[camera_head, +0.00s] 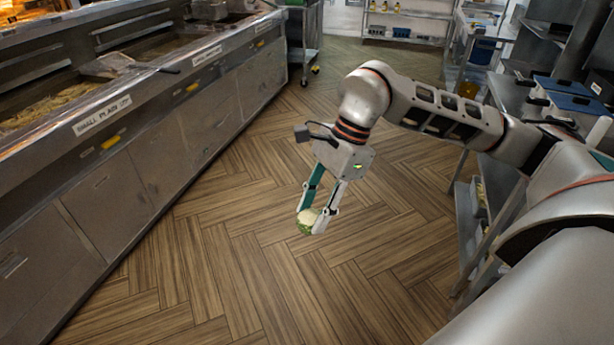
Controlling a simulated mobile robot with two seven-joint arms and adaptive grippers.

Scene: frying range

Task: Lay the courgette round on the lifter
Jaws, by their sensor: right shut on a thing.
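My right gripper (312,218) is in the middle of the view, pointing down over the open floor. It is shut on the courgette round (308,217), a small pale piece with a green edge, held between the fingertips. A metal lifter (115,61) with a dark handle appears to lie on the edge of the frying range at the upper left, well away from the right gripper. My left gripper is not in view.
The frying range (160,128) runs along the left, with labels and food in its wells. A steel shelf unit stands on the right, with blue-topped containers (565,88). A wheeled cart (303,40) stands at the back. The wooden floor (235,265) between is clear.

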